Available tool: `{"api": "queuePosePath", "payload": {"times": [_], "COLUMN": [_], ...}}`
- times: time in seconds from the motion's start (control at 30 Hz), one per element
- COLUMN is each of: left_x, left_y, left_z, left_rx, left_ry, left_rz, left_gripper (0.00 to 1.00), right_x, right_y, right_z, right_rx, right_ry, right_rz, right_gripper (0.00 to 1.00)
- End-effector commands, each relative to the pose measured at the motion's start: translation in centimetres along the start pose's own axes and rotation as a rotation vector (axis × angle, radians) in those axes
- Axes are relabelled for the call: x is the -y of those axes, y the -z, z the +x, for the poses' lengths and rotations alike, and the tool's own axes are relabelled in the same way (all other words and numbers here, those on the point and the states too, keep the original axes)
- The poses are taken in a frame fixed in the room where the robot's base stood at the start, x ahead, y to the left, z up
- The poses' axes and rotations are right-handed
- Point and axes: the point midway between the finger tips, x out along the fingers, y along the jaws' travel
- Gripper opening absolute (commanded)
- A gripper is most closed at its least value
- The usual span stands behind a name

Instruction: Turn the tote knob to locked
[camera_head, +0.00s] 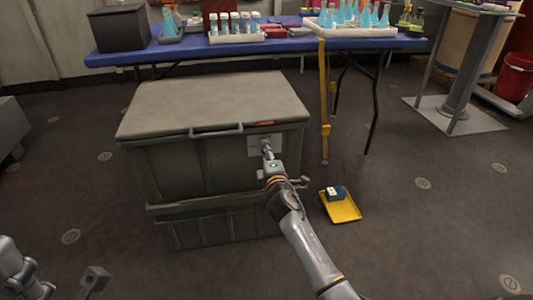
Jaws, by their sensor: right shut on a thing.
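The grey tote (215,105) stands on the floor in the middle of the view with its lid down. A light plate (253,146) is on its front face near the right corner. A small red label (265,123) sits above the plate. My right gripper (267,152) reaches up to this plate and is shut on the knob there. The gripper hides most of the knob, so its turn position cannot be read. My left gripper (95,279) seems to be at the lower left, away from the tote; its fingers are not clear.
A blue-covered table (280,43) behind the tote holds flasks, a black box (119,28) and racks. A yellow tray (340,207) with a small dark blue box (336,193) lies on the floor right of the tote. A grey pedestal (463,75) stands farther right. Floor in front is clear.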

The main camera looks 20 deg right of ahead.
Motion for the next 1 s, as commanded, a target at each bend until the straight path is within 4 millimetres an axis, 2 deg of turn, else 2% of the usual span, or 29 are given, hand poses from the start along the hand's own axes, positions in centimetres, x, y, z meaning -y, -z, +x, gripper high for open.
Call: {"api": "queuePosePath", "payload": {"times": [0.67, 0.7, 0.8, 1.0], "left_x": [-0.10, -0.11, -0.12, -0.11], "left_y": [-0.14, -0.15, -0.17, -0.18], "left_z": [-0.08, -0.11, -0.16, -0.19], "left_rx": [0.002, 0.003, 0.006, 0.007], "left_ry": [-0.009, -0.010, -0.011, -0.010], "left_rz": [-0.001, -0.001, -0.001, -0.001], "left_gripper": [0.56, 0.56, 0.56, 0.56], "right_x": [0.11, 0.11, 0.10, 0.05], "right_y": [-0.04, -0.04, -0.04, -0.02], "right_z": [-0.02, -0.02, -0.02, -0.01], "right_rx": [0.001, 0.001, 0.001, 0.000], "right_ry": [0.002, 0.002, 0.002, 0.001], "right_rz": [0.064, 0.064, 0.064, 0.063], "right_gripper": [0.01, 0.37, 0.54, 0.54]}}
